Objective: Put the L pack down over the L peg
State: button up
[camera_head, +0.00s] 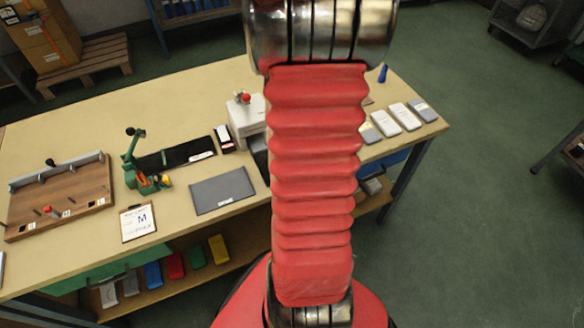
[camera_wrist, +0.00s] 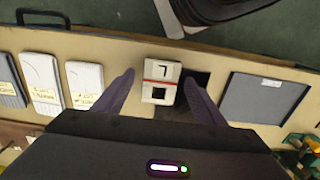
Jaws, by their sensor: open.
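A small white, card-like piece (camera_wrist: 163,73) lies between my gripper's fingers in the wrist view. It carries a black mark like an upside-down L, a red stripe and a black square; it may be the L pack, but I cannot tell for sure. My gripper (camera_wrist: 159,93) is open, with a gap on each side of the piece. In the head view my red arm hides the gripper. A wooden board (camera_head: 85,190) with short upright parts and small white labels is at the table's left. Its labels are too small to read, so I cannot pick out the L peg.
A dark grey mat (camera_head: 222,190), a clipboard marked M (camera_head: 138,222), a green clamp-like device (camera_head: 133,165) and a white machine (camera_head: 240,120) stand on the table. Several white and grey packs (camera_head: 405,117) lie at the right end. Bare tabletop shows at the back left.

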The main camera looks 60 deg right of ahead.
jog(key=shift+c, duration=0.4)
jog(key=c, duration=1.2)
jog(key=shift+o, duration=0.2)
notch_tip(320, 180, up, 10)
